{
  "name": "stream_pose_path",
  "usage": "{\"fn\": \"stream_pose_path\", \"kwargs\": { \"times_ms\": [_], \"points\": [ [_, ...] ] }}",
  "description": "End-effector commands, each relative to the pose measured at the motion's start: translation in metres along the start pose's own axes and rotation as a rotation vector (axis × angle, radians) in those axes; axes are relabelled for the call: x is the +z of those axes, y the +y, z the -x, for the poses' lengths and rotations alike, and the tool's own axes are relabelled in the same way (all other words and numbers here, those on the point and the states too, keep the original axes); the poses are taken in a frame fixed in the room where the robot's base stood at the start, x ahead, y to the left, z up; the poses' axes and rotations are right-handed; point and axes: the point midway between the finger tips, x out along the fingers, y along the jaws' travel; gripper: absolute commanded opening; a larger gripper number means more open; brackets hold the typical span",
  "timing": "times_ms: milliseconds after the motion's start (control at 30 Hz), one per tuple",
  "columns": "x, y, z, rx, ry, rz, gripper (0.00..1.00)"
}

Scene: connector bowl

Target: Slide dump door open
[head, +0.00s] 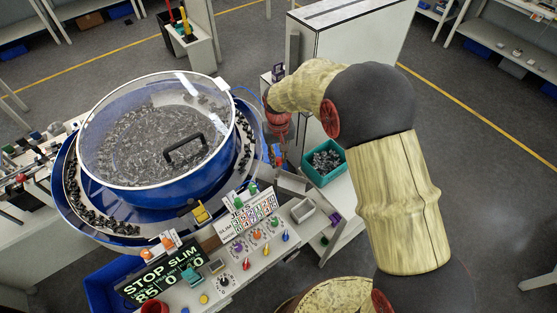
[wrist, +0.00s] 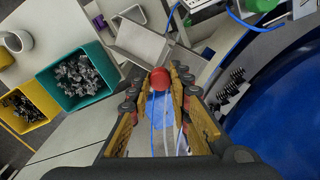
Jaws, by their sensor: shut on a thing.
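A round red knob (wrist: 159,79) sits between the fingertips of my gripper (wrist: 160,88) in the wrist view. The gripper is shut on it, with one finger on each side. Grey metal chute plates (wrist: 140,42) lie just beyond the knob; I cannot tell which plate is the dump door or how far it is open. In the head view my gripper (head: 279,150) points down at the right side of the bowl feeder. The knob cannot be made out there. The blue bowl (head: 160,190) has a clear lid and holds many dark connectors.
A teal bin (head: 325,168) of connectors stands right of the chute. It shows at left in the wrist view (wrist: 80,75), beside a yellow bin (wrist: 27,107). The control panel (head: 255,245) is in front. The bowl's blue wall (wrist: 285,110) is close on the right.

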Motion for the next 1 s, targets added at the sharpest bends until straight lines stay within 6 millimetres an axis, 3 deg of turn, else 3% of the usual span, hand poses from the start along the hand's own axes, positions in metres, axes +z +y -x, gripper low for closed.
{"fn": "stream_pose_path", "kwargs": {
  "times_ms": [133,167,500,833,1000],
  "points": [
    [0.0,0.0,-0.002,0.0,0.0,0.0,0.0],
    [0.0,0.0,-0.002,0.0,0.0,0.0,0.2],
    [0.0,0.0,-0.002,0.0,-0.001,0.0,0.39],
    [0.0,0.0,0.0,0.0,0.0,0.0,0.39],
    [-0.001,0.0,0.021,0.0,0.003,0.0,0.39]
  ]
}}
